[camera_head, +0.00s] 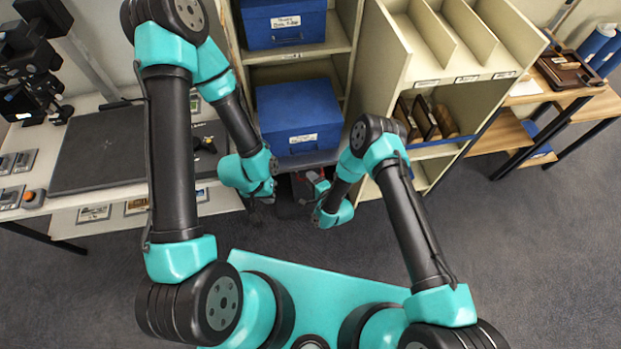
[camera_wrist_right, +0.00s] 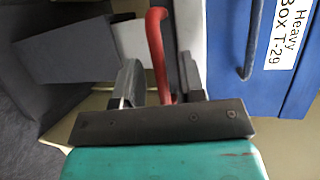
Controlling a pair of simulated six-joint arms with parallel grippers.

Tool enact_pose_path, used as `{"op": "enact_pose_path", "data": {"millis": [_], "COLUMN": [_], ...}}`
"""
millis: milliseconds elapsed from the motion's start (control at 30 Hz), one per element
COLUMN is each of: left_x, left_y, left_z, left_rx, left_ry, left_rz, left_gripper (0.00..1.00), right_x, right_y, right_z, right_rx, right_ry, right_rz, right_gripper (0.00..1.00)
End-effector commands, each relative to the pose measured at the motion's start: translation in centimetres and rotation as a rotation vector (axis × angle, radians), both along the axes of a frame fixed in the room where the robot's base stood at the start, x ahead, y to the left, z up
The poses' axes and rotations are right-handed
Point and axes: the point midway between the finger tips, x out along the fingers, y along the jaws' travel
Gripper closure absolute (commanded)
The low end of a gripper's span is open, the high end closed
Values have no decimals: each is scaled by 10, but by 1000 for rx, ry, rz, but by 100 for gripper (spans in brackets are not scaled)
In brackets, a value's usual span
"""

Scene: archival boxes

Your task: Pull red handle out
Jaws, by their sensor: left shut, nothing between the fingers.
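The red handle (camera_wrist_right: 158,50) is a curved red bar in the right wrist view. It stands between the two fingers of my right gripper (camera_wrist_right: 160,80), which are apart with gaps beside the bar. In the head view, a bit of the red handle (camera_head: 320,183) shows low, under the blue box on the shelf, near my right gripper (camera_head: 308,188). What the handle is fixed to is mostly hidden by my arms. My left gripper (camera_head: 266,197) is shut and empty, to the left of the handle.
A blue box (camera_head: 300,115) sits on the shelf above, and another blue box (camera_head: 284,22) higher up. A blue box labelled Heavy Box T-29 (camera_wrist_right: 295,60) is close to the right gripper. Shelving (camera_head: 440,70) stands right; a desk (camera_head: 110,160) stands left.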

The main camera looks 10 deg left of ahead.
Motion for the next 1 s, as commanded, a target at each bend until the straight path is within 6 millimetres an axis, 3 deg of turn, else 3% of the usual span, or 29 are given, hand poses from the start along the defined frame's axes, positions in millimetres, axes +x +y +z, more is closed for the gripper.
{"op": "enact_pose_path", "data": {"millis": [400,800,1000], "left_x": [0,0,0], "left_y": [0,0,0], "left_z": [0,0,0], "left_rx": [0,0,0], "left_ry": [0,0,0], "left_rz": [0,0,0], "left_gripper": [100,100,100], "right_x": [6,6,6], "right_y": [6,6,6], "right_z": [-1,-1,-1], "right_rx": [1,1,1], "right_ry": [1,0,-1], "right_rz": [0,0,0], "right_gripper": [63,100,100]}}
